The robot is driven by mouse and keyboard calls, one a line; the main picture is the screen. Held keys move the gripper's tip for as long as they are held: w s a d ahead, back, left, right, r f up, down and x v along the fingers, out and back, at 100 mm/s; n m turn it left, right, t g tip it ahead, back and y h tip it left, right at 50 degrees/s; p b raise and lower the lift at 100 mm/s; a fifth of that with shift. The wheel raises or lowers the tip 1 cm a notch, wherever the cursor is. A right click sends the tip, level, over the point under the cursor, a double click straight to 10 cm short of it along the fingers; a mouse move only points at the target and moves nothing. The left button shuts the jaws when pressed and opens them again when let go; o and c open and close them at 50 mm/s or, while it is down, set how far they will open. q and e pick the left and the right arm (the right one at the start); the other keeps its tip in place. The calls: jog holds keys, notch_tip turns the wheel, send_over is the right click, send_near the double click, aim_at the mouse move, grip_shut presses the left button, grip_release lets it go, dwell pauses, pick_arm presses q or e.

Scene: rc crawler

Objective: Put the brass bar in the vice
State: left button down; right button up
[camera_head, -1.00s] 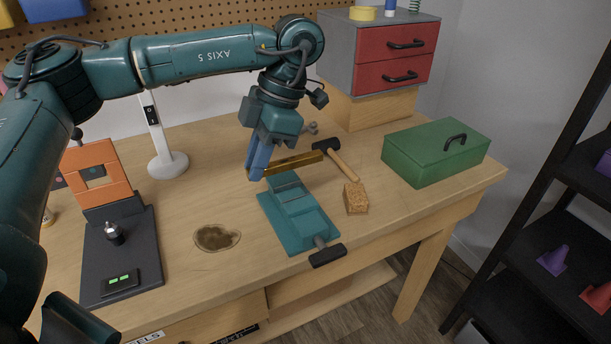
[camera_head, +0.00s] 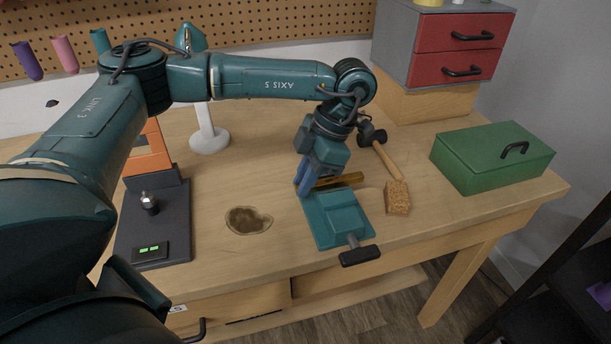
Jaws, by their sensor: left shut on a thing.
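My left gripper (camera_head: 307,183) points down at the back of the vice and is shut on the brass bar (camera_head: 343,181). The bar lies roughly level and sticks out to the right of the fingers. It sits low, at the rear jaw end of the teal vice (camera_head: 338,222). The front of the vice hides part of the bar, and I cannot tell if it is between the jaws or just behind them. The vice's screw and dark handle (camera_head: 360,256) face the table's front edge. My right gripper is not in view.
A hammer (camera_head: 386,158) and a cork-like block (camera_head: 397,198) lie right of the vice. A green toolbox (camera_head: 490,160) stands further right, with red drawers (camera_head: 458,50) behind. A white lamp base (camera_head: 209,141) stands behind.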

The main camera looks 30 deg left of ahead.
aim_at(329, 180)
pick_arm(q)
jog(key=shift+f, duration=0.1)
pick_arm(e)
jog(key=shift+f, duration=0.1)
pick_arm(q)
jog(key=shift+f, duration=0.15)
jog(key=c, duration=1.4)
grip_release()
jog(key=shift+r, duration=0.35)
jog(key=v, duration=1.1)
jog(key=shift+w+d+r, duration=0.1)
jog(key=shift+r, duration=0.25)
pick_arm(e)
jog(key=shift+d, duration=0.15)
